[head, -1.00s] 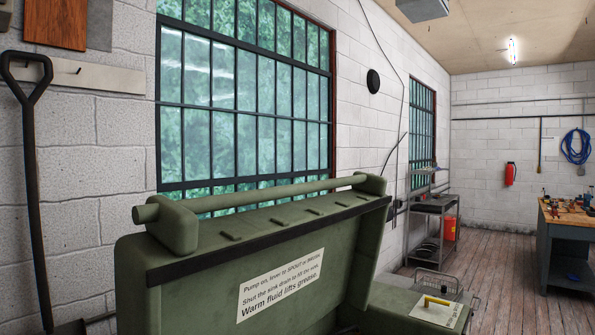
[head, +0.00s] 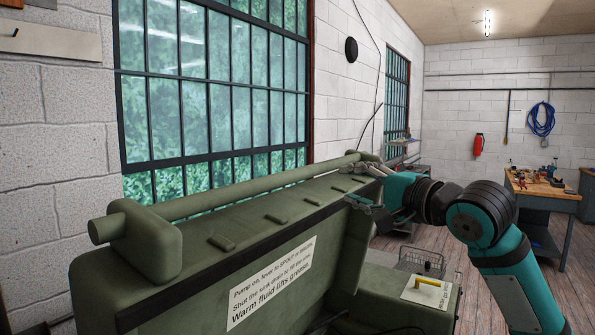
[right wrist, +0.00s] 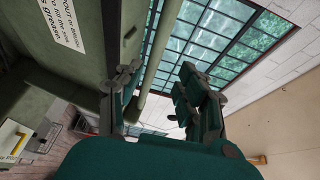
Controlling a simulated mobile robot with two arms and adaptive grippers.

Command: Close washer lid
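The washer lid (head: 200,275) is a green panel standing raised, with a printed label on its face. A round green handle bar (head: 260,190) runs along its top edge between end blocks. My right gripper (head: 360,184) is at the far right end of the lid's top edge, its fingers pointing left. In the right wrist view the two fingers (right wrist: 155,98) are spread apart, and the bar (right wrist: 158,45) shows in the gap between them. I cannot tell whether either finger touches the bar or lid. My left gripper is not in view.
The washer's green body (head: 385,305) lies below right, with a yellow-handled item (head: 430,290) on a pale plate and a wire basket (head: 422,262). A barred window (head: 215,95) is behind the lid. A workbench (head: 540,190) stands far right, beyond open wooden floor.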

